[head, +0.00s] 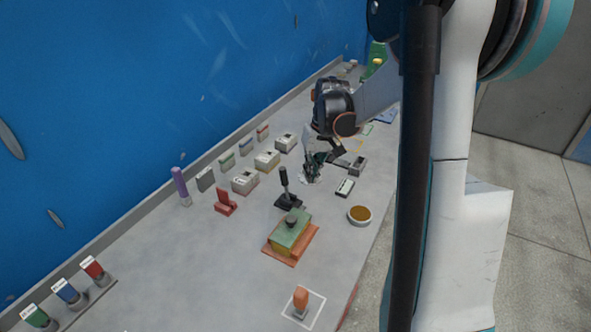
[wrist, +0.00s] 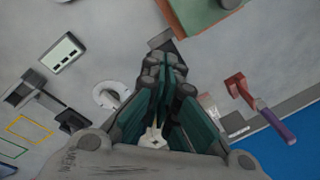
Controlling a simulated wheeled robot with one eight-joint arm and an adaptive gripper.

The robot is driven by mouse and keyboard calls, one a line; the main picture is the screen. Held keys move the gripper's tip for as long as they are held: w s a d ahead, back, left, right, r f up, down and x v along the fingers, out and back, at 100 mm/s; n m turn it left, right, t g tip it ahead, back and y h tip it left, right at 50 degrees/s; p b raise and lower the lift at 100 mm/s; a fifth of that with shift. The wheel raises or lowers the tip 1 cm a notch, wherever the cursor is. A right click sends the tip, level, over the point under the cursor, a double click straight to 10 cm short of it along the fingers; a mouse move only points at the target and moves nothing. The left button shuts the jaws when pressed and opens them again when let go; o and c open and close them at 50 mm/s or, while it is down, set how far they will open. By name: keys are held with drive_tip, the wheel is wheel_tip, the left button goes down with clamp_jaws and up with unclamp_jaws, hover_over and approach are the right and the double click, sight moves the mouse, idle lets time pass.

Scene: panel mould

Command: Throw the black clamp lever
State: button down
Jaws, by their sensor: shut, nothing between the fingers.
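The black clamp lever (head: 284,180) stands upright on its dark base (head: 289,203) in the head view, behind the green and orange mould block (head: 291,236). My gripper (head: 311,174) is shut and empty, pointing down at the bench to the right of and beyond the lever, with a gap between them in the picture. In the wrist view my gripper's fingers (wrist: 165,72) are together. A dark part (wrist: 161,40), probably the clamp's base, shows just past the fingertips. The lever's handle is not clear there; the fingers may hide it.
Several small boxes line the blue wall. A round brown-filled dish (head: 360,215) and a white-framed orange knob (head: 300,298) are near the bench's front edge.

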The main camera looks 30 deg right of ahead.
sight(282, 169)
drive_tip(key=s+d+r+m+t+y, duration=0.1)
drive_tip(key=s+r+m+t, duration=0.5)
drive_tip(key=m, duration=0.5)
drive_tip(key=w+a+f+t+b, duration=0.1)
drive_tip(key=w+a+f+b, duration=0.2)
drive_tip(key=w+f, duration=0.6)
drive_tip(key=shift+w+a, duration=0.2)
drive_tip(key=shift+w, duration=0.5)
drive_tip(key=shift+w+a+r+g+h+p, duration=0.1)
drive_tip(key=shift+w+a+g+h+p, duration=0.15)
drive_tip(key=shift+w+a+g+p, duration=0.3)
drive_tip(key=shift+w+a+r+g+h+p, duration=0.1)
drive_tip(key=shift+w+a+g+h+p, duration=0.15)
drive_tip(key=shift+w+g, duration=0.35)
drive_tip(key=shift+w+a+f+h, duration=0.15)
drive_tip(key=shift+w+a, duration=0.1)
drive_tip(key=shift+w, duration=0.3)
drive_tip(key=shift+w+a+f+h, duration=0.15)
drive_tip(key=shift+w+a, duration=0.05)
drive_tip(key=shift+w, duration=0.3)
